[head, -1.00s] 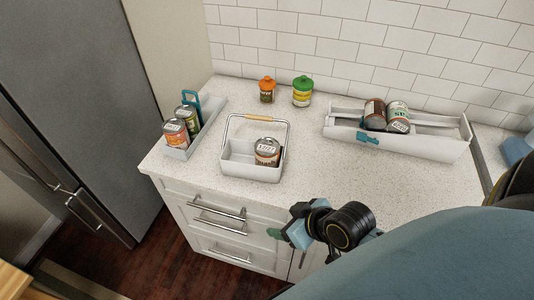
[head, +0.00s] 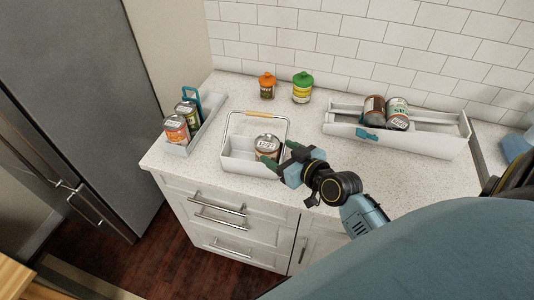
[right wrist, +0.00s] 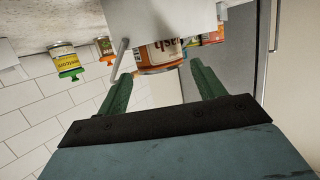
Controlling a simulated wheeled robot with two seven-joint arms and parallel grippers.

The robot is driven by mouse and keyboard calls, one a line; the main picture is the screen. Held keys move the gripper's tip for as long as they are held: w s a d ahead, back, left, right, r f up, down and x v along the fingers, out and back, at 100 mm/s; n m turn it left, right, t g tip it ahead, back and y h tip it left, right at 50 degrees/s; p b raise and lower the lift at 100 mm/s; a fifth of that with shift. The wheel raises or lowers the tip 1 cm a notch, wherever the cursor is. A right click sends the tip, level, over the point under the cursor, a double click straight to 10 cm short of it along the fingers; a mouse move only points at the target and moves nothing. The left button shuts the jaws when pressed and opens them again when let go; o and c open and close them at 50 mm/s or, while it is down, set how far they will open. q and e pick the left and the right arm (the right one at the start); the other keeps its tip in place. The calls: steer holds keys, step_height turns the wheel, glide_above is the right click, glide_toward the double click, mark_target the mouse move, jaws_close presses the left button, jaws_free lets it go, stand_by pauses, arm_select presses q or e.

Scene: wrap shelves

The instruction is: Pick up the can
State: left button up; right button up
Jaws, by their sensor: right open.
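A can (head: 266,145) with a pale lid and an orange-brown label stands in the right part of a small white basket (head: 237,160) with a raised wire handle. My right gripper (head: 281,153) is open at the basket's right side, close to the can. In the right wrist view, the open green fingers (right wrist: 162,75) point at the can (right wrist: 160,54), which shows between their tips. I cannot tell whether either finger touches it. The can's lower part is hidden by the basket wall. My left gripper is not in view.
A grey-white caddy (head: 205,134) with two cans stands left. A long white tray (head: 437,146) with two cans lies on its right. An orange-lidded jar (head: 267,88) and a green-lidded jar (head: 302,90) stand behind.

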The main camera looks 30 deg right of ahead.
mark_target(267, 145)
steer(key=shift+x, duration=3.1)
steer(key=shift+d+r, duration=0.1)
steer(key=c, duration=0.8)
